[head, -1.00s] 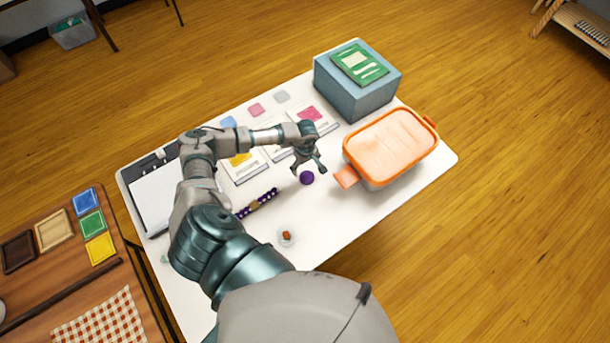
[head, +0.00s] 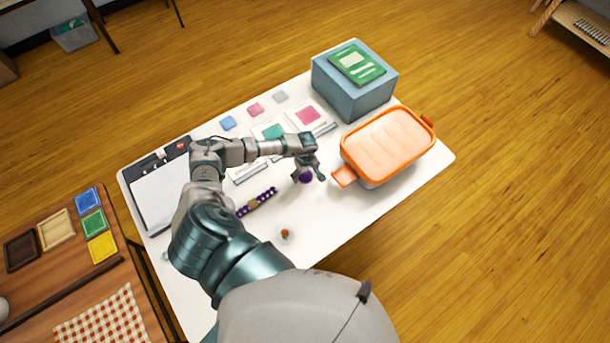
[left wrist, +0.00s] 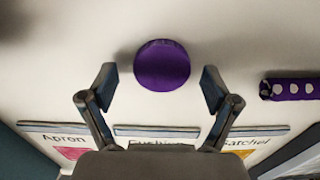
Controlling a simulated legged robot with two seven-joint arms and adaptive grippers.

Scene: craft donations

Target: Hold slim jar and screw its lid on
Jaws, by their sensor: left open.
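A purple round lid-like piece (head: 306,177) is near the middle of the white table, left of the orange-lidded box. My left gripper (head: 308,173) is open just above it. In the left wrist view the purple piece (left wrist: 162,65) shows as a disc between and slightly beyond the two open fingertips (left wrist: 160,88), with gaps on both sides. A small clear round container (head: 285,234) with something orange-brown in it stands nearer to me; it looks like the slim jar seen from above. My right gripper is not in view.
A box with an orange lid (head: 388,138) stands right of my gripper, close by. The table's near right part is clear.

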